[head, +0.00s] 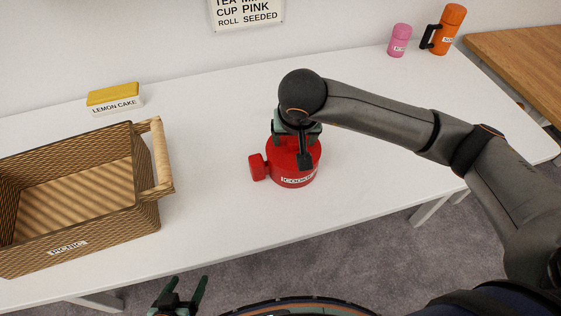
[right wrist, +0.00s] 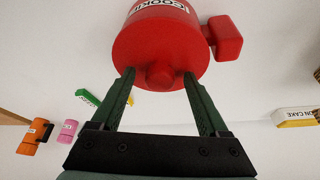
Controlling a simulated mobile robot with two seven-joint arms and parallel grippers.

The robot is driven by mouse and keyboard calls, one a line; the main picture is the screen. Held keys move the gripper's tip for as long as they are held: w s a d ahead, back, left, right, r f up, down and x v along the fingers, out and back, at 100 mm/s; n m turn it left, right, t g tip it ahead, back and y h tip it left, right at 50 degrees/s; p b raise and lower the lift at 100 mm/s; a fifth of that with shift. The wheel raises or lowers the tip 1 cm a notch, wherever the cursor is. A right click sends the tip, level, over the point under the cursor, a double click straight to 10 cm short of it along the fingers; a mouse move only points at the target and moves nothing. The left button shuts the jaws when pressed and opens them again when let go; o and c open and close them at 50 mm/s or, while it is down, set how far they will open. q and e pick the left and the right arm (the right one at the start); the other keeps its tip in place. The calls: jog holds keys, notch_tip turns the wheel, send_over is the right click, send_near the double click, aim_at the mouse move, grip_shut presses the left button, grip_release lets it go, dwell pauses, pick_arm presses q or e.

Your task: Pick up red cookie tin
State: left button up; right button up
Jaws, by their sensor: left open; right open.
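The red cookie tin (head: 285,166) stands on the white table in the head view, with a side knob to the left and a label on its front. In the right wrist view the tin (right wrist: 160,45) fills the top middle, with a round knob on its lid. My right gripper (right wrist: 159,78) is open, its two fingers on either side of the lid knob; I cannot tell whether they touch it. In the head view my right gripper and arm hide part of the tin's top. My left gripper (head: 186,292) is open and empty at the bottom, off the table's front edge.
A wicker picnic basket (head: 143,205) stands at the left, with a lemon cake box (head: 115,99) behind it. A pink bottle (head: 399,40) and an orange jug (head: 448,30) stand at the back right. The table (head: 215,215) is clear between basket and tin.

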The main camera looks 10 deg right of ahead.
grip_shut()
dwell(0.5)
dwell(0.8)
